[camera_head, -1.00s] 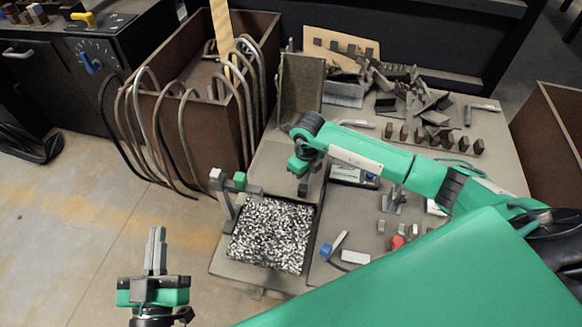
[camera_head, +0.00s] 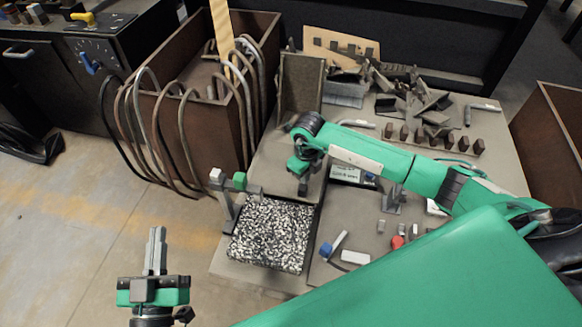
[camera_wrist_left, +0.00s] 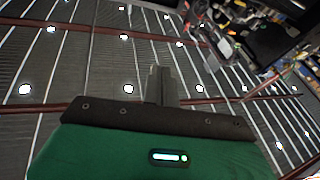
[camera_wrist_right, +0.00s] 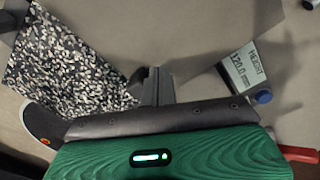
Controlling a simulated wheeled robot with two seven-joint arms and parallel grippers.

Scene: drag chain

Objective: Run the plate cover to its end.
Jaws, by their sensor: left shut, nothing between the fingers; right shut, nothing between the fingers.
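A speckled black-and-white plate (camera_head: 273,233) lies flat in a grey bed at the near left of the bench, its top face bare. A brown upright panel (camera_head: 301,85) stands behind it at the back; it may be the plate cover, but I cannot tell for sure. My right gripper (camera_head: 302,190) is shut and empty, pointing down just beyond the plate's far right edge. In the right wrist view the plate (camera_wrist_right: 65,70) is left of the fingers (camera_wrist_right: 153,75). My left gripper (camera_head: 157,233) is shut and empty over the floor, left of the bench.
A post with a green-tipped arm (camera_head: 239,182) stands at the plate's left edge. A height display (camera_wrist_right: 246,68) lies right of my right gripper. A brown bin (camera_head: 185,120) with curved hoses stands at the left.

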